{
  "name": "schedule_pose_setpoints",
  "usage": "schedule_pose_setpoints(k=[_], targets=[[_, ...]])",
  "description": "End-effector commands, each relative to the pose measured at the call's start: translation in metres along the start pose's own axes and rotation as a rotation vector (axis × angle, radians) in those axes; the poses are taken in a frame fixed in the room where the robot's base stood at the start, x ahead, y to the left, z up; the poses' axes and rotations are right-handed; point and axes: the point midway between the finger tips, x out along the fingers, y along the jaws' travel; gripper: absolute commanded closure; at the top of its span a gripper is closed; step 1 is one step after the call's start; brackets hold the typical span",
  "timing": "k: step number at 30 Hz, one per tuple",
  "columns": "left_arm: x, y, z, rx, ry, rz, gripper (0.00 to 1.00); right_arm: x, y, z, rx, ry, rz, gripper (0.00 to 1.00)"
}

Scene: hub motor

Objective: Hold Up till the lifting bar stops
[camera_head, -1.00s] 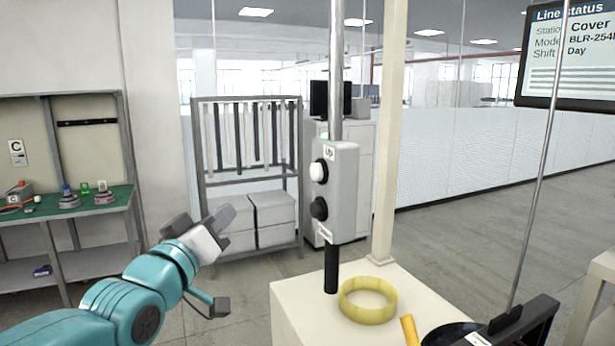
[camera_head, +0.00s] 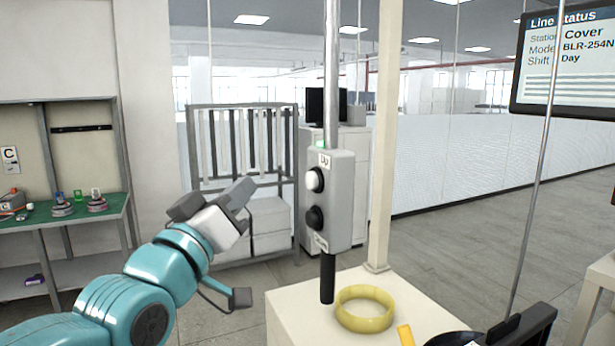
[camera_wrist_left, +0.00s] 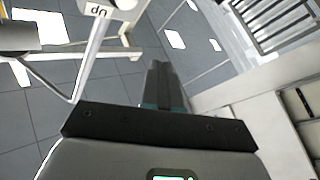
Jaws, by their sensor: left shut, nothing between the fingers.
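A grey control box (camera_head: 330,200) hangs on a pole in the middle of the head view. It has a white button (camera_head: 315,180) under an "Up" label and a black button (camera_head: 315,217) below. My left gripper (camera_head: 245,190) is shut and empty, left of the box and apart from it. In the left wrist view its closed fingers (camera_wrist_left: 160,85) point ahead, and the box's "Up" label (camera_wrist_left: 97,11) shows upside down at the top edge. I cannot make out for sure which part is the lifting bar. My right gripper is not in view.
A yellow ring (camera_head: 365,308) lies on a cream stand (camera_head: 290,305) below the box. A thin metal rod (camera_head: 540,170) reaches down to a black part (camera_head: 510,335) at the lower right. A green-topped bench (camera_head: 65,225) and a rack (camera_head: 240,150) stand behind.

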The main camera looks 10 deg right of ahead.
Motion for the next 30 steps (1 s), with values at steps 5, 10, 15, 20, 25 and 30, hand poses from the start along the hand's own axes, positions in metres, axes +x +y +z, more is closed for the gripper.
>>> schedule_pose_setpoints(k=[5, 10, 15, 20, 25, 30], targets=[[0.022, 0.017, 0.011, -0.001, -0.005, 0.001, 1.00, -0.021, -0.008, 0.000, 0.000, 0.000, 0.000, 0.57], [0.036, 0.026, 0.025, 0.000, -0.002, 0.000, 1.00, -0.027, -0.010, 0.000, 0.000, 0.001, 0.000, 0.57], [0.045, 0.032, 0.032, 0.000, -0.002, -0.001, 1.00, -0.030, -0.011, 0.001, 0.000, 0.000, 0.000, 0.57], [0.048, 0.034, 0.035, 0.001, -0.001, -0.002, 1.00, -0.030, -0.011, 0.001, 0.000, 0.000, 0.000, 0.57], [0.048, 0.034, 0.035, 0.001, -0.001, -0.002, 1.00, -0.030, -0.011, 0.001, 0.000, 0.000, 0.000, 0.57], [0.048, 0.034, 0.035, 0.001, -0.001, -0.002, 1.00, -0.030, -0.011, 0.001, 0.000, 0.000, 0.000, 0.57]])
